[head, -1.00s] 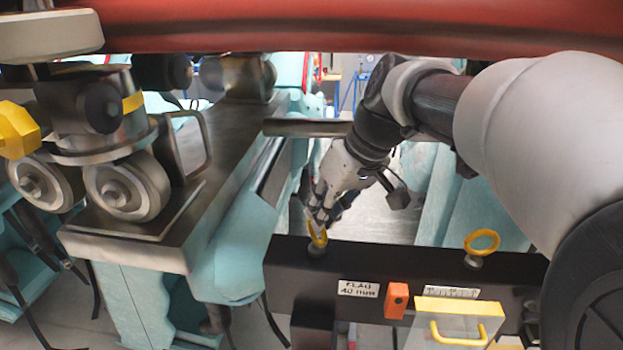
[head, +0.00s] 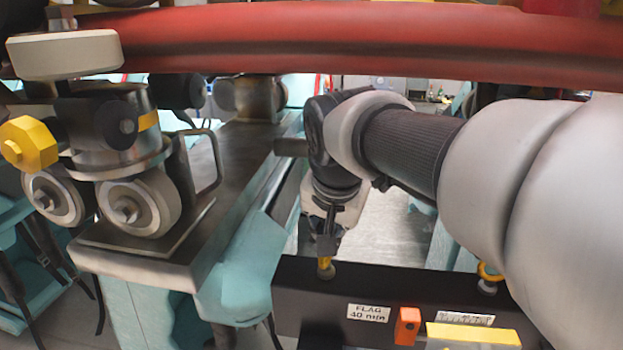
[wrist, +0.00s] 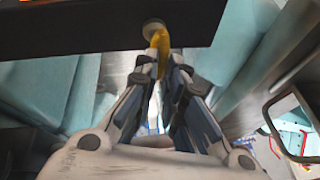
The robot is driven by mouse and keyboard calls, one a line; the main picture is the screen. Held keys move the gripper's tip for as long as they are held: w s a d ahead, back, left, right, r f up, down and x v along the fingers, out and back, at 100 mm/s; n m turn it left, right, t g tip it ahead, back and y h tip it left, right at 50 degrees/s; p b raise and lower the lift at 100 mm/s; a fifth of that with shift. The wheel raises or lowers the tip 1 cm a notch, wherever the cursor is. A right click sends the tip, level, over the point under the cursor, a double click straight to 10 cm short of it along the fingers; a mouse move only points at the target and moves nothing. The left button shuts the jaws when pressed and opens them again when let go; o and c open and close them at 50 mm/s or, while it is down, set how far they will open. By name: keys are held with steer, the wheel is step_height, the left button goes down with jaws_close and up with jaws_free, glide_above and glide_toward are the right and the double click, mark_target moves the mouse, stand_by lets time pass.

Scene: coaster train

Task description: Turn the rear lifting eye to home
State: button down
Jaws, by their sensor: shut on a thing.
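A yellow lifting eye (head: 326,266) stands on the left end of a black beam (head: 300,295) in the head view. My gripper (head: 326,250) points down onto it and is shut on its ring, hiding most of the ring. In the wrist view the eye (wrist: 158,42) shows as a curved yellow strip between my two fingertips (wrist: 160,68), with its round base against the beam. A second yellow lifting eye (head: 488,272) sits farther right on the beam, partly hidden by my arm. I cannot tell from labels which eye is the rear one.
An orange block (head: 407,326) and a label reading FLAG 40 mm (head: 368,313) are on the beam. A red rail (head: 350,40) crosses overhead, close above my arm. A wheel assembly (head: 135,200) stands on a metal plate at left.

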steer(key=m, duration=0.2)
steer(key=m+h, duration=0.1)
steer(key=shift+w+a+m+h, duration=0.1)
steer(key=shift+a+m+h, duration=0.2)
steer(key=shift+m, duration=0.1)
steer(key=m, duration=0.1)
steer(key=m+g+h, duration=0.1)
steer(key=m, duration=0.1)
steer(key=shift+w+a+m+b, duration=0.1)
steer(key=shift+a+m+b, duration=0.05)
steer(key=shift+m+b, duration=0.2)
steer(key=m, duration=0.1)
steer(key=m+g+h, duration=0.1)
steer(key=m, duration=0.1)
steer(key=shift+w+a+r+m+h+p, duration=0.1)
steer(key=shift+w+m+h+p, duration=0.05)
steer(key=shift+m+h+p, duration=0.15)
steer(key=shift+w+m+g+h+p, duration=0.15)
steer(key=shift+m+g+p, duration=0.25)
steer(key=shift+m, duration=0.65)
steer(key=shift+m+g+h+p, duration=0.3)
steer(key=shift+m+g, duration=0.1)
steer(key=shift+m, duration=0.6)
steer(key=c, duration=1.7)
jaws_free()
steer(key=shift+a, duration=0.1)
